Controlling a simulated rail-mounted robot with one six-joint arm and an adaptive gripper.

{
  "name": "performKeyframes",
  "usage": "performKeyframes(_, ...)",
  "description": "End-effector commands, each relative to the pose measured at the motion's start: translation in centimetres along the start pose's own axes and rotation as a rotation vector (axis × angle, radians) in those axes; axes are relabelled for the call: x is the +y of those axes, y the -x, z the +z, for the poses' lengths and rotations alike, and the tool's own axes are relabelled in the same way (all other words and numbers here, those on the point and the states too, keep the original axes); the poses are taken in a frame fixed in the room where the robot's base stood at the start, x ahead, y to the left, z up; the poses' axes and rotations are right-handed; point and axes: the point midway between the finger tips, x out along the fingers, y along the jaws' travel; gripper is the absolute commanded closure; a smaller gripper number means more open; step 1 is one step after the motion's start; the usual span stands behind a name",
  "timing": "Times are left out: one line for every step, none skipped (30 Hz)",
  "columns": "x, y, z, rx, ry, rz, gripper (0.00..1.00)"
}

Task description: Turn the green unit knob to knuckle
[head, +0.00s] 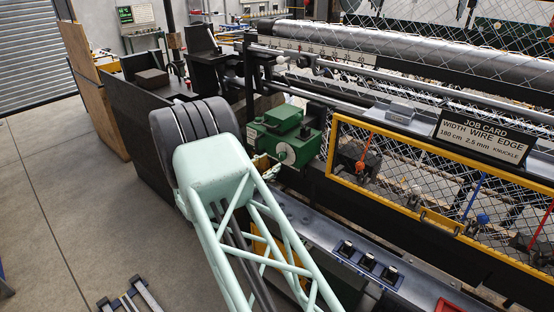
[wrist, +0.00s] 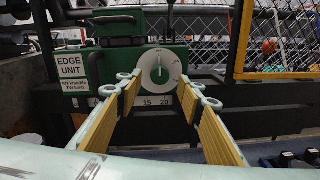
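The green edge unit (head: 287,137) stands on the machine in the middle of the head view. The dial's small markings are too small to read. Contact with the dial is not visible.
A yellow-framed mesh guard (head: 427,196) stands right of the unit. The job card (head: 485,137) reads 180 cm, 2.5 mm, KNUCKLE. A scale marked 15 and 20 (wrist: 157,101) sits below the dial. Dark switches (head: 367,262) line the front rail.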

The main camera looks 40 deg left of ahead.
Motion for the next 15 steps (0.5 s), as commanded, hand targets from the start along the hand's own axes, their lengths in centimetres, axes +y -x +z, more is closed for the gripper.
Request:
performKeyframes(0.0,-0.8,0.1,-0.001,-0.001,-0.001,0.65)
performKeyframes(0.0,-1.2,0.1,-0.001,-0.001,-0.001,0.65)
performKeyframes(-0.1,-1.7,0.1,-0.001,-0.002,-0.002,0.65)
performKeyframes(-0.1,-2.1,0.1,-0.001,-0.002,-0.002,0.65)
performKeyframes(-0.1,-2.4,0.1,-0.001,-0.002,-0.002,0.65)
performKeyframes(-0.1,-2.8,0.1,-0.001,-0.001,-0.002,0.65)
performKeyframes(0.0,-3.1,0.0,0.000,-0.001,-0.001,0.65)
performKeyframes(0.0,-3.4,0.0,0.000,-0.001,-0.001,0.65)
performKeyframes(0.0,-3.8,0.0,0.000,0.000,0.000,0.65)
performKeyframes(0.0,-4.0,0.0,0.000,0.000,0.000,0.65)
performKeyframes(0.0,-4.2,0.0,0.000,0.000,-0.001,0.65)
performKeyframes(0.0,-4.5,0.0,0.000,0.000,-0.001,0.65)
performKeyframes(0.0,-4.7,0.0,0.000,0.000,-0.001,0.65)
performKeyframes(0.0,-4.8,0.0,0.000,0.000,-0.001,0.65)
performKeyframes(0.0,-5.0,0.0,0.000,0.000,-0.001,0.65)
